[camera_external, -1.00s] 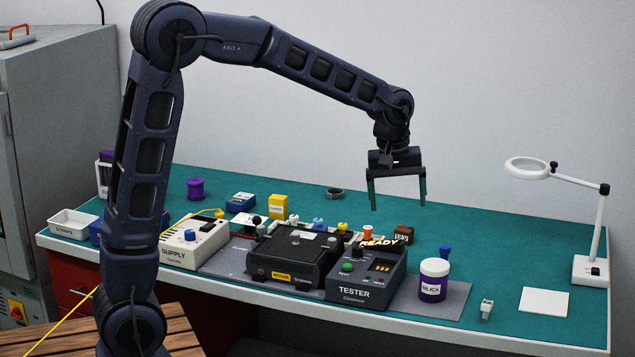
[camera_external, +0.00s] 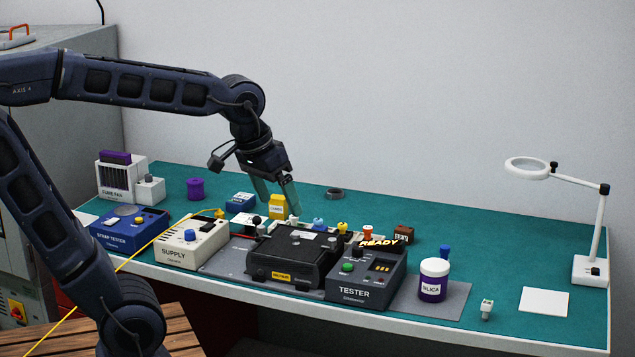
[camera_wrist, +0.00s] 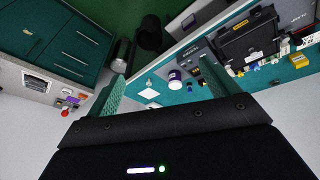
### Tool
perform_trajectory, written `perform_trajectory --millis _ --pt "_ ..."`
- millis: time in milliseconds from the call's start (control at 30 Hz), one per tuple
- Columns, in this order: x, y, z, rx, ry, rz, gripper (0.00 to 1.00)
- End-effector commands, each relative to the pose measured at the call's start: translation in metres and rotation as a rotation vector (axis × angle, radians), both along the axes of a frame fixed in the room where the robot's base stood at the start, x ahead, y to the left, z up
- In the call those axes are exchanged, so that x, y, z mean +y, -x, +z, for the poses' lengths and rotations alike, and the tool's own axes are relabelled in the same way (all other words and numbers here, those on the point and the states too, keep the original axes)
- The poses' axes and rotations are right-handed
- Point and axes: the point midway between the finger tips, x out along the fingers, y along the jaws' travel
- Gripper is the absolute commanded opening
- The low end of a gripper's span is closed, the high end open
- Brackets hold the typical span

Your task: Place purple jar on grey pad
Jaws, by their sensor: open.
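The purple jar (camera_external: 431,288) has a white lid and a SILICA label. The jar also shows small and distant in the wrist view (camera_wrist: 175,83), in the gap between the fingers. My gripper (camera_external: 281,204) is open and empty, tilted, above the back middle of the bench near a yellow box, well left of the jar. Its two green fingers show spread apart in the wrist view (camera_wrist: 163,78).
The tester (camera_external: 366,280) and a black fixture (camera_external: 290,257) stand left of the jar. The supply box (camera_external: 190,243) and strap tester (camera_external: 130,230) are further left. A magnifier lamp (camera_external: 590,268) and white card (camera_external: 545,302) are at the right. The green bench behind the jar is mostly clear.

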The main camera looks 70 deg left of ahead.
Motion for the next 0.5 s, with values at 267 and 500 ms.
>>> perform_trajectory --millis 267,500 --pt "-0.006 0.063 -0.017 -0.054 -0.078 -0.179 0.88" --pt "-0.007 0.079 -0.024 -0.066 -0.104 -0.233 0.88"
